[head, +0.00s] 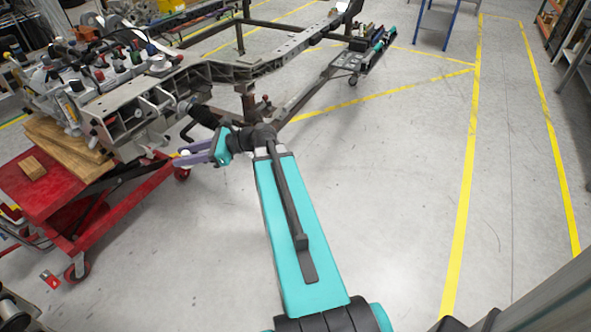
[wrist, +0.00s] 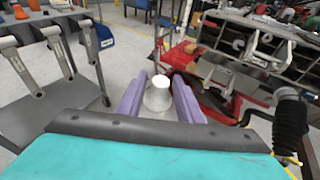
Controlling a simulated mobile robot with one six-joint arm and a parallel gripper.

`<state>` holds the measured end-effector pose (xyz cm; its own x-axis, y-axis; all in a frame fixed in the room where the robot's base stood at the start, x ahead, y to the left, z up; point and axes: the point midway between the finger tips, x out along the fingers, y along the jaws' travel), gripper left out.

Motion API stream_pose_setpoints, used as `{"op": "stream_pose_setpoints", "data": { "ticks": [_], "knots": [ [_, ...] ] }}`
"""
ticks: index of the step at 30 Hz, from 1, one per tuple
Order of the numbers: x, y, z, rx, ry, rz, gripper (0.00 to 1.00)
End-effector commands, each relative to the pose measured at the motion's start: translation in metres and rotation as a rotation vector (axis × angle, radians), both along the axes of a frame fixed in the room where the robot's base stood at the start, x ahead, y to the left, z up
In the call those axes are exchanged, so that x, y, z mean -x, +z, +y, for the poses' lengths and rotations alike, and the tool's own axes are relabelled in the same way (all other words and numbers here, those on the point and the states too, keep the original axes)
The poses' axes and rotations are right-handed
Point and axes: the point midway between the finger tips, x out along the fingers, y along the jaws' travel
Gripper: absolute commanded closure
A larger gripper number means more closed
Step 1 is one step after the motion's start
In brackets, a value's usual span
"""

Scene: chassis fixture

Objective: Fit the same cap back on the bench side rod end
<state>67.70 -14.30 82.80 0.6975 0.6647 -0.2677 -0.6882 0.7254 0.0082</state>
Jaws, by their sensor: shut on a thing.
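My gripper (head: 190,155) is stretched out to the left in the head view, beside the chassis frame (head: 230,70). In the wrist view its two purple fingers (wrist: 158,97) are shut on a white, tapered cap (wrist: 157,94). The cap is held clear of the floor. A black ribbed boot (wrist: 290,118) stands at the right of the wrist view, apart from the cap, with a thin yellowish part below it. A dark boot-like part also shows on the frame in the head view (head: 203,115). I cannot tell which part is the bench side rod end.
A red cart (head: 75,210) with wooden blocks (head: 62,150) stands under the frame's near end at left. The floor (head: 400,170) to the right is clear, with yellow lines. Grey brackets (wrist: 40,60) hang at the wrist view's left.

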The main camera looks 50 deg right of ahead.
Motion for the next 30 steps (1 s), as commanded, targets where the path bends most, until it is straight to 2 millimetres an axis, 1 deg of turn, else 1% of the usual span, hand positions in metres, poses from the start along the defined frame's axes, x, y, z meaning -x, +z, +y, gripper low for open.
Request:
{"op": "stream_pose_setpoints", "data": {
  "ticks": [1,8,17,23,30],
  "knots": [
    [0.001,-0.014,-0.014,-0.007,-0.02,-0.006,1.0],
    [0.011,-0.038,-0.068,-0.04,-0.098,-0.042,1.0],
    [0.031,-0.071,-0.139,-0.076,-0.202,-0.095,1.0],
    [0.049,-0.093,-0.185,-0.096,-0.272,-0.132,1.0],
    [0.076,-0.119,-0.239,-0.117,-0.356,-0.18,1.0]
  ]
}}
